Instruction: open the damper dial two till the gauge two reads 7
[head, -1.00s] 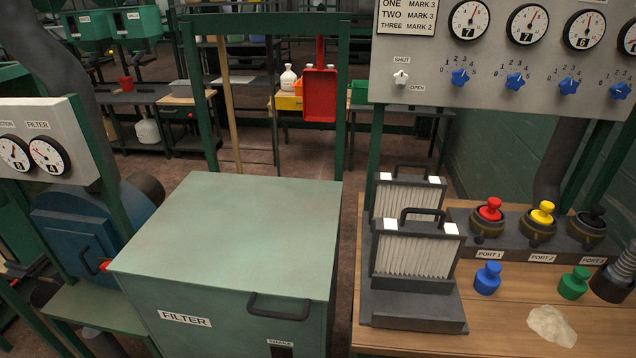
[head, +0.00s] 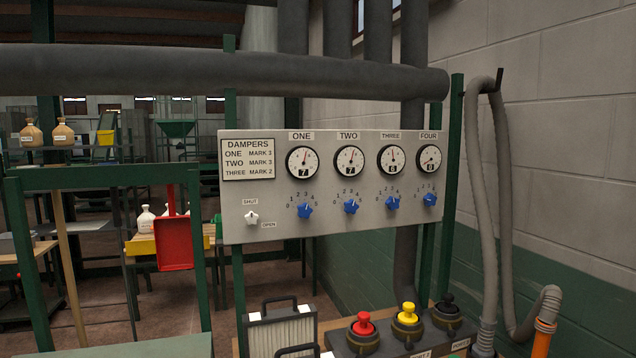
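Gauge two (head: 349,160) is a round white dial under the label TWO on the grey damper panel (head: 270,220). Its small window shows 7, and its needle points up and slightly right. No gripper touches the dial. Neither of my grippers is in view.
Dial one (head: 304,211), dial three (head: 392,203) and dial four (head: 430,200) flank dial two. Red (head: 363,324), yellow (head: 407,313) and black capped ports stand below. A grey hose (head: 481,180) hangs at right.

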